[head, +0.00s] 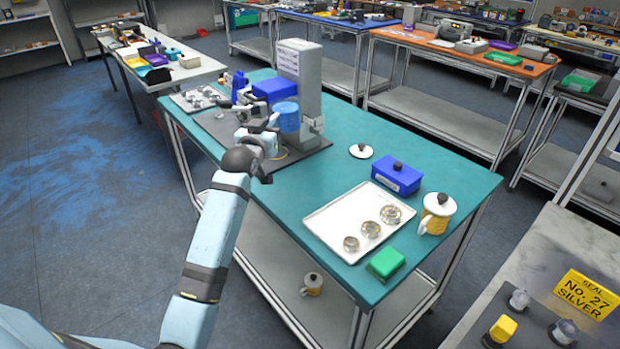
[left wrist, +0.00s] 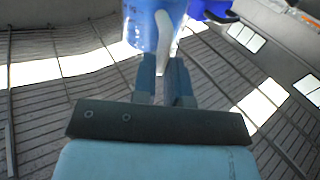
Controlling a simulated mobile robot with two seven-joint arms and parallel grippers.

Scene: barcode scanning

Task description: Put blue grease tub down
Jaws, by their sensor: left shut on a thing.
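The blue grease tub (head: 287,117) is held in the air beside the tall grey stand on the teal table. My left gripper (head: 270,133) is shut on it. In the left wrist view the tub (left wrist: 148,25) fills the top middle, with the gripper's fingers (left wrist: 165,80) reaching up to it. The tub's top is cut off in that view. Whether the tub touches the stand is unclear. My right gripper is not in view.
The grey stand (head: 307,75) rises from a dark mat (head: 222,127). A blue box (head: 273,89) and a blue bottle (head: 238,84) are close by. A white tray (head: 330,222), a blue container (head: 397,178) and a green box (head: 385,263) are at the right. The table's near-left strip is clear.

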